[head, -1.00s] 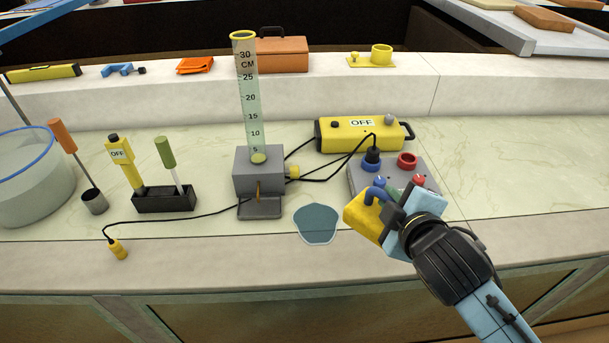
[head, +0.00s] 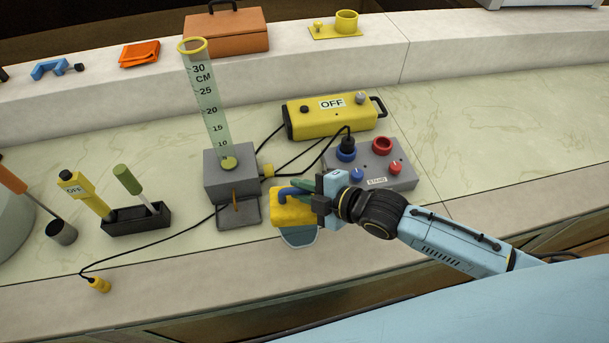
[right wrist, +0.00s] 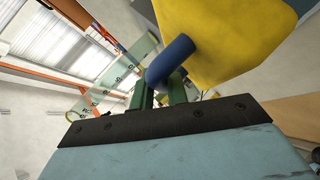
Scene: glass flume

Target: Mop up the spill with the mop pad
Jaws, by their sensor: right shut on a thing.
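The mop pad (head: 291,209) is a yellow block with a blue loop handle. My right gripper (head: 305,187) is shut on its handle and holds it over the spill. The spill (head: 299,238) is a flat blue-grey puddle near the counter's front edge. The pad hides its back part; I cannot tell whether pad and puddle touch. In the right wrist view, the yellow pad (right wrist: 225,35) and its blue handle show at the gripper (right wrist: 163,85). My left gripper is not in view.
A grey block (head: 231,175) with a tall measuring tube (head: 210,110) stands just left of the pad. A grey control box (head: 372,165) is close behind on the right. A yellow OFF box (head: 332,116) stands farther back. A black cable (head: 170,237) crosses the counter at left.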

